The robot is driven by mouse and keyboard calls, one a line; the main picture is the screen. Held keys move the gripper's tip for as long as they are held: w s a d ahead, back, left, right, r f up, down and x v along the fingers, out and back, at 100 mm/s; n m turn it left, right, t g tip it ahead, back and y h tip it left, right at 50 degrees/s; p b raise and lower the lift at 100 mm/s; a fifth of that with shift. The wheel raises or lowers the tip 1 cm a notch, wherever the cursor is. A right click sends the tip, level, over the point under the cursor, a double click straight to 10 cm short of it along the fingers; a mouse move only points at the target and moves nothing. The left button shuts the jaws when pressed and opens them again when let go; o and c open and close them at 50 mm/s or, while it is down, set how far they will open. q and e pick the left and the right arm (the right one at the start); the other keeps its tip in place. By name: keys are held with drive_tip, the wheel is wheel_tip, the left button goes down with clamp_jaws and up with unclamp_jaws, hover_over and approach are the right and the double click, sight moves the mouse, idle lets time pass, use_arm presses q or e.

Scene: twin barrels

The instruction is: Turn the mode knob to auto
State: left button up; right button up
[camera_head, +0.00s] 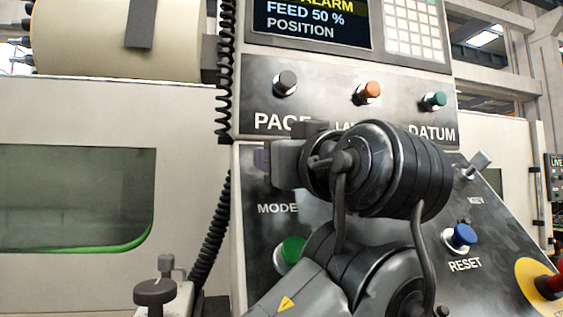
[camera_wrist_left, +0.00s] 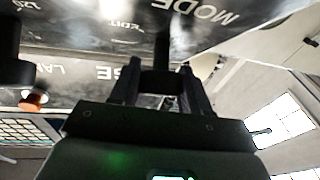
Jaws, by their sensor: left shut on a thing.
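The control panel (camera_head: 330,190) carries a MODE label (camera_head: 277,209), with my left gripper (camera_head: 285,160) in front of the panel just above that label. My arm and gripper body cover the mode knob in the head view. In the left wrist view my left gripper (camera_wrist_left: 161,82) has its two fingers on either side of a dark knob (camera_wrist_left: 162,48), shut on it. An EDIT mark (camera_wrist_left: 127,25) shows beside the knob and the MODE label (camera_wrist_left: 212,12) lies above right. The AUTO mark and the knob's pointer cannot be made out. My right gripper is not in view.
A green button (camera_head: 291,250) sits below the MODE label. A key switch (camera_head: 477,165), a blue RESET button (camera_head: 460,236) and a red stop button (camera_head: 551,284) are to the right. Grey, orange (camera_head: 369,91) and green buttons line the panel above. A coiled cable (camera_head: 212,230) hangs left.

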use_arm(q)
drive_tip(key=o, duration=1)
drive_tip(key=shift+w, duration=0.1)
drive_tip(key=shift+s+d, duration=0.2)
drive_tip(key=shift+s, duration=0.3)
drive_tip(key=b+v, duration=0.2)
drive_tip(key=v, duration=0.7)
drive_tip(key=shift+s+d+f+b, duration=0.1)
drive_tip(key=shift+s+d+b, duration=0.05)
drive_tip(key=shift+s+b, duration=0.25)
